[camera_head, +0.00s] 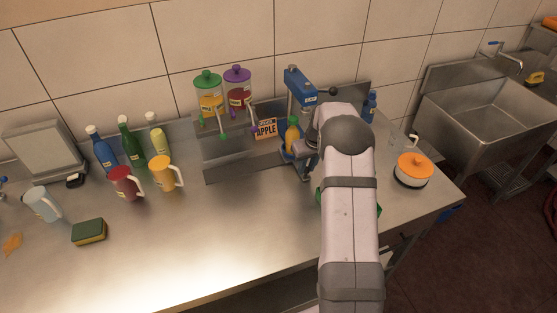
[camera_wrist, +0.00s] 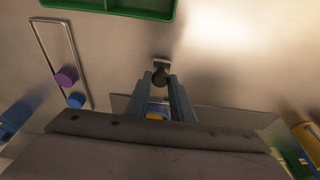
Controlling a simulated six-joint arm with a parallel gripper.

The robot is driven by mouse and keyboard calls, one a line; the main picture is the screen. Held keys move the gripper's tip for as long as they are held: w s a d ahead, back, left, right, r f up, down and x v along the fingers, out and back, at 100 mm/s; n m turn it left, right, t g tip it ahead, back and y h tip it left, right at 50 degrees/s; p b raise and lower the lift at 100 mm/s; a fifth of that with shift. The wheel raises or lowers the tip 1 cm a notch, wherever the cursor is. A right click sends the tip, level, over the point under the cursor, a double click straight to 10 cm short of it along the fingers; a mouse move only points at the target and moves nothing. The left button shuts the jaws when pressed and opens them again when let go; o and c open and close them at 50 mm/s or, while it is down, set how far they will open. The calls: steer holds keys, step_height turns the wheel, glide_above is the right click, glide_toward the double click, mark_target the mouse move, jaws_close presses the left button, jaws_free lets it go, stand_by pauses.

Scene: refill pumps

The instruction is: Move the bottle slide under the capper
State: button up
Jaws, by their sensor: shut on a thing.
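The blue capper (camera_head: 300,88) stands at the back of the counter, with a black knob on its lever at the right. An orange bottle (camera_head: 292,134) stands upright on the blue bottle slide (camera_head: 288,156), at or close to the capper's column; their exact alignment is unclear. A metal track (camera_head: 232,173) runs left from there. My gripper (camera_head: 308,147) is beside the slide, partly hidden by my arm. In the wrist view my gripper (camera_wrist: 160,84) is shut on a dark round knob (camera_wrist: 160,77). Blue and orange parts show between the fingers.
Green and purple dispensers (camera_head: 208,84) stand left of the capper, with an apple sign (camera_head: 265,129) in front. A green tray (camera_head: 378,211) lies partly under my arm.

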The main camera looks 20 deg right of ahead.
steer(key=shift+d, duration=2.25)
steer(key=o, duration=0.9)
steer(key=shift+r, duration=0.1)
steer(key=shift+b+v, duration=1.55)
steer(key=shift+v, duration=2)
